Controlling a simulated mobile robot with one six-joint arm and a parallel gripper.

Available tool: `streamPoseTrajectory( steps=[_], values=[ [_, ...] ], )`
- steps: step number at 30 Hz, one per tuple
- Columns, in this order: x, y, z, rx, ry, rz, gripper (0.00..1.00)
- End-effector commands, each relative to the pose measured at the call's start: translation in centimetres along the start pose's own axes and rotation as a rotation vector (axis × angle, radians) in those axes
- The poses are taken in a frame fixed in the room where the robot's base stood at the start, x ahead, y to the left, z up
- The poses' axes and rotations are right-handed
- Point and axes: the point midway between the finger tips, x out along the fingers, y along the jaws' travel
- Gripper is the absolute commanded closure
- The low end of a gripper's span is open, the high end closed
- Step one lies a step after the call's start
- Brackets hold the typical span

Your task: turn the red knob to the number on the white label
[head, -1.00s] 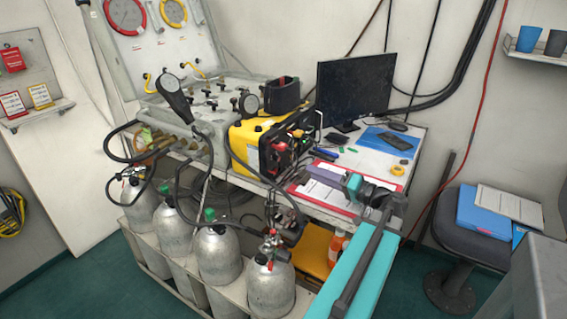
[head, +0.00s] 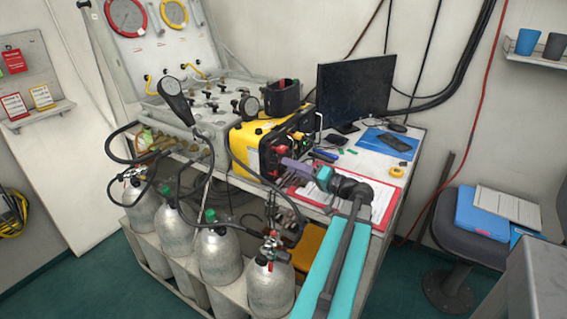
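A yellow and black unit (head: 247,140) stands on the bench, its dark front panel facing right. Small red parts (head: 281,148) show on that panel; I cannot tell which one is the knob or which way it points. No white label with a readable number shows. My gripper (head: 287,163), purple-grey at the end of my teal and dark arm, is just in front of the panel's lower part, above the clipboard. I cannot tell whether it touches the panel. Its fingers are too small to tell open from shut.
A red clipboard with paper (head: 378,205) lies below my arm. A monitor (head: 352,90) and blue folder (head: 385,140) are behind it. Several grey cylinders (head: 270,290) with valves and hoses stand below the bench front. A chair (head: 470,225) stands right.

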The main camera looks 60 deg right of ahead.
Motion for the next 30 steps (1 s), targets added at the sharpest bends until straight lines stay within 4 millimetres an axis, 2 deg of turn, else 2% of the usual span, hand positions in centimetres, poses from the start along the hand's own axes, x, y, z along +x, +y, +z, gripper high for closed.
streamPoseTrajectory(
  steps=[3,9,22,23,27,30],
  values=[
    [1.6,-0.1,0.0,0.001,-0.002,-0.001,0.62],
    [3.4,-0.1,-0.1,0.001,-0.001,0.000,0.62],
    [4.0,0.0,-0.1,0.000,0.002,0.001,0.62],
    [3.9,0.0,-0.1,0.000,0.002,0.001,0.64],
    [3.9,0.0,-0.1,0.000,0.002,0.001,0.88],
    [3.9,0.0,-0.1,0.000,0.002,0.001,1.00]
  ],
)
